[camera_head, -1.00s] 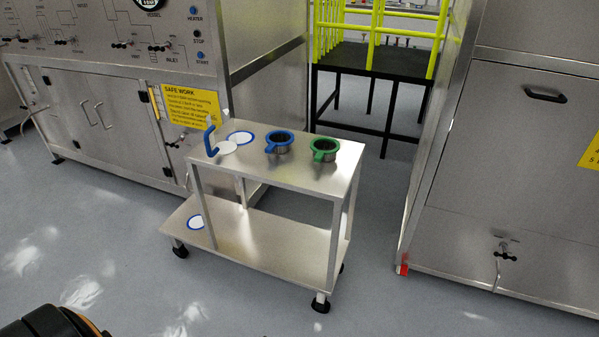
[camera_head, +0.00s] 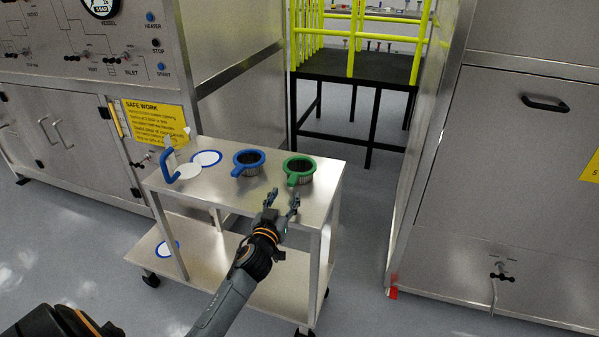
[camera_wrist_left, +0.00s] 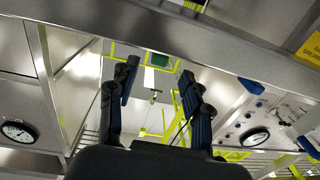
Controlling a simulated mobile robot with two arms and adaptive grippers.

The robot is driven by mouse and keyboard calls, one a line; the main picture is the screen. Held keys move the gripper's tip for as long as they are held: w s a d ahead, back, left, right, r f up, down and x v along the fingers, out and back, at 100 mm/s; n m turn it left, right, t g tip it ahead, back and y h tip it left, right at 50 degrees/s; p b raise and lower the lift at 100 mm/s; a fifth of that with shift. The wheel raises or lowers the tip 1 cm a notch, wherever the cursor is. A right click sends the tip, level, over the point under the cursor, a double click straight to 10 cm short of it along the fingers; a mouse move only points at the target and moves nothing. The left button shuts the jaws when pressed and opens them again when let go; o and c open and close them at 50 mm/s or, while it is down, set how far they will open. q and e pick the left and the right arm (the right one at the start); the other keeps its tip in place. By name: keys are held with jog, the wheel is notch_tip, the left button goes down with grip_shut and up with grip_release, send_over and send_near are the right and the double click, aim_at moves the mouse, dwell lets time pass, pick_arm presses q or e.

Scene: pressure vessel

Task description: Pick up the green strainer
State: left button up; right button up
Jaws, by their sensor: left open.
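The green strainer (camera_head: 299,169), a round dark mesh cup with a green rim and a short handle pointing down-left, sits upright on the steel cart's top shelf (camera_head: 225,188), near its right end. My left gripper (camera_head: 282,198) is open and empty at the front edge of the cart, just below the strainer in the head view and apart from it. Its two spread fingers also show in the left wrist view (camera_wrist_left: 158,92), with nothing between them that I can make out as the strainer. My right gripper is not in view.
A blue strainer (camera_head: 249,163) stands left of the green one. A blue-rimmed white disc (camera_head: 206,158), a plain white disc (camera_head: 187,171) and a blue upright handle (camera_head: 172,165) are further left. Steel cabinets stand either side; floor is clear at right.

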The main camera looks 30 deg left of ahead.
aim_at(291, 184)
pick_arm(q)
jog(key=shift+x, duration=3.5)
jog(key=shift+r, duration=0.2)
grip_shut()
